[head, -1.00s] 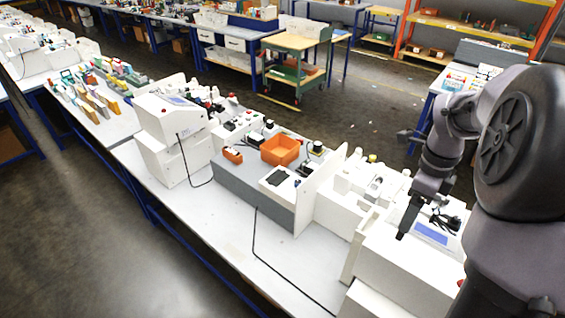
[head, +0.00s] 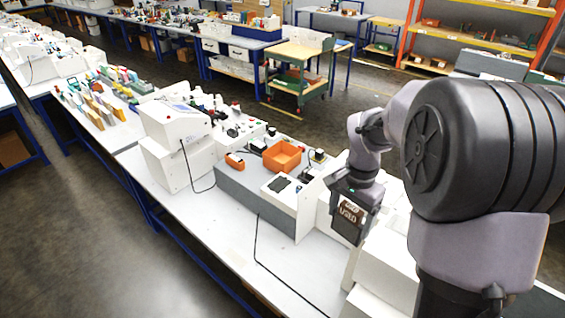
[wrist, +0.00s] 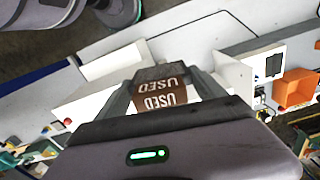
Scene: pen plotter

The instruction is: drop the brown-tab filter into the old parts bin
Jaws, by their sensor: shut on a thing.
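My gripper (head: 349,222) is shut on the brown-tab filter (head: 351,212), in front of the white machines at the right of the bench. The filter's brown face carries white lettering that reads USED. In the wrist view the filter (wrist: 160,90) sits between the two fingers of my gripper (wrist: 165,85). An open orange bin (head: 282,157) stands on the grey unit, left of my gripper and apart from it. It also shows at the right of the wrist view (wrist: 296,88). I see no label on it, so I cannot tell whether it is the old parts bin.
A white upright panel (head: 312,205) stands between my gripper and the orange bin. A small orange device (head: 235,160) and dark switches sit near the bin. A white box machine (head: 178,140) stands further left. The bench front (head: 215,225) is bare except for a black cable.

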